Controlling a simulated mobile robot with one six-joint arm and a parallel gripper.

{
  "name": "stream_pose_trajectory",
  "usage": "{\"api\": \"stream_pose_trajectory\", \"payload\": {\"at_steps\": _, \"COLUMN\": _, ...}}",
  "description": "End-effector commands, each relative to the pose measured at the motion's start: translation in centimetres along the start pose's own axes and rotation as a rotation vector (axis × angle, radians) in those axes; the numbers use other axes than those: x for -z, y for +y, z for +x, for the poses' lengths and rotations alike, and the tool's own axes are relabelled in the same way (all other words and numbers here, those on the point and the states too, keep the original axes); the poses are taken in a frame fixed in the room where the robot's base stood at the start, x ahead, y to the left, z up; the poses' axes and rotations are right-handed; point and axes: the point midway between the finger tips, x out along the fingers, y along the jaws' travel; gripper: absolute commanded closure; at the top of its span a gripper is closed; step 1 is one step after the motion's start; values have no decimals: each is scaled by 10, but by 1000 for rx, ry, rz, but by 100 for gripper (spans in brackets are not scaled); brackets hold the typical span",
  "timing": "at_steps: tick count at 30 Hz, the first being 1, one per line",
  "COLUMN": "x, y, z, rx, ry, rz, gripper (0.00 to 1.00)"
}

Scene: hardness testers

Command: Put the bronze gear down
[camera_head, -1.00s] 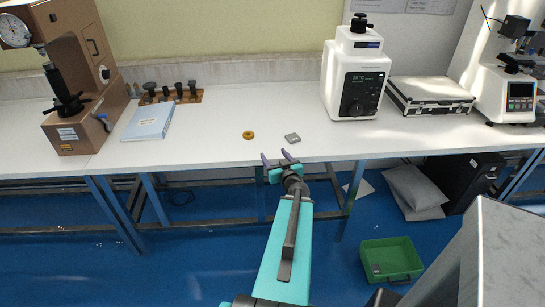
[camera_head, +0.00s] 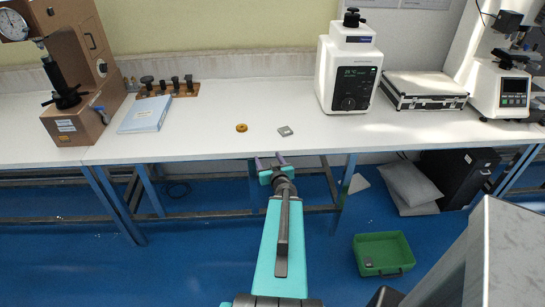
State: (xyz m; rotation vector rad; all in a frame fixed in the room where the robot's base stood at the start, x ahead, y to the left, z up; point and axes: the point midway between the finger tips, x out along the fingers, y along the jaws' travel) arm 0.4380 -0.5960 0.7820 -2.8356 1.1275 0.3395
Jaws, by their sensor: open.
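The bronze gear (camera_head: 241,128) is a small yellow-gold disc lying flat on the white bench top (camera_head: 200,145). A small grey metal block (camera_head: 285,131) lies to its right, apart from it. My gripper (camera_head: 269,158) is at the bench's front edge, nearer to me than the gear and a little to its right.
A brown tester (camera_head: 75,75) and a light blue book (camera_head: 146,115) stand left, by a wooden rack (camera_head: 168,90). A white tester (camera_head: 349,70), a silver case (camera_head: 425,90) and another instrument (camera_head: 502,90) stand right. A green bin (camera_head: 383,254) sits on the floor.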

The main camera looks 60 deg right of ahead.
Motion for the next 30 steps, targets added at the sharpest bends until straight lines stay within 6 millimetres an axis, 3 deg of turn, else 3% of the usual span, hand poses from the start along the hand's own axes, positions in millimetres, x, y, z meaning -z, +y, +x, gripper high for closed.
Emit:
{"api": "stream_pose_trajectory", "payload": {"at_steps": 8, "x": -28, "y": -34, "z": 7, "rx": -24, "ry": -75, "rz": -9, "gripper": 39}}
{"api": "stream_pose_trajectory", "payload": {"at_steps": 17, "x": -96, "y": -101, "z": 4, "rx": -57, "ry": -266, "rz": -47, "gripper": 39}}
{"api": "stream_pose_trajectory", "payload": {"at_steps": 23, "x": -149, "y": -150, "z": -13, "rx": -61, "ry": -425, "rz": -94, "gripper": 39}}
{"api": "stream_pose_trajectory", "payload": {"at_steps": 30, "x": -214, "y": -207, "z": -52, "rx": -40, "ry": -639, "rz": -171, "gripper": 39}}
